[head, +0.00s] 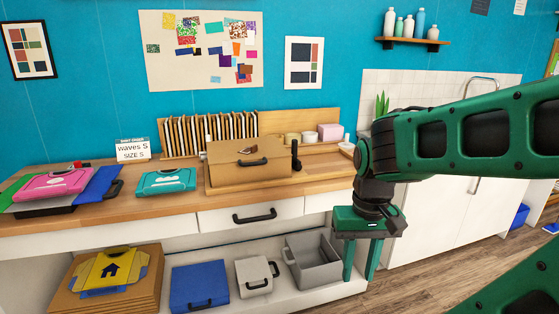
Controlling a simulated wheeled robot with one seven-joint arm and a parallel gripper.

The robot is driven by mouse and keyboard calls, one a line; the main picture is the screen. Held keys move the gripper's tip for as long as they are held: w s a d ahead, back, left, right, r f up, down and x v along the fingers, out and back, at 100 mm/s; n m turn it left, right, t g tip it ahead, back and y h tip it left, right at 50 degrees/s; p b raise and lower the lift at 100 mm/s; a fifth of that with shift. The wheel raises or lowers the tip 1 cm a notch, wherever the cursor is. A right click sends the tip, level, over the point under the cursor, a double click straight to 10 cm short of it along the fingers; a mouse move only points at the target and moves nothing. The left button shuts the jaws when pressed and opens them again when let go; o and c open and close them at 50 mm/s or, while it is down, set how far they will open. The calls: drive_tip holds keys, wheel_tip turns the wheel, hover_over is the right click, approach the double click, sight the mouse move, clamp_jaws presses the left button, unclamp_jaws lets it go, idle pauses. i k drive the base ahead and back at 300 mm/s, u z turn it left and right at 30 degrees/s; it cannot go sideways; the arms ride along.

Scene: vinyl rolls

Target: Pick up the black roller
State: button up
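I cannot surely make out the black roller. A small dark upright piece (295,155) stands at the right end of the brown case on the counter; I cannot tell whether it is the roller or a handle of the case. A small red and black item (78,164) lies at the back left of the counter, too small to identify. My gripper (359,272) points down in front of the counter's right end, right of the grey bin and away from both items. Its two green fingers are apart, with nothing visible between them.
The wooden counter (330,183) holds a brown case (235,173), a teal case (166,181), a pink folder (55,184), a sign (132,150) and tape rolls (291,138). The shelf below holds a blue case (199,286) and an open grey bin (315,268).

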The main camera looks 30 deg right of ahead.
sight(296, 164)
drive_tip(key=z, duration=0.05)
drive_tip(key=i, duration=1.3)
drive_tip(key=z, duration=0.05)
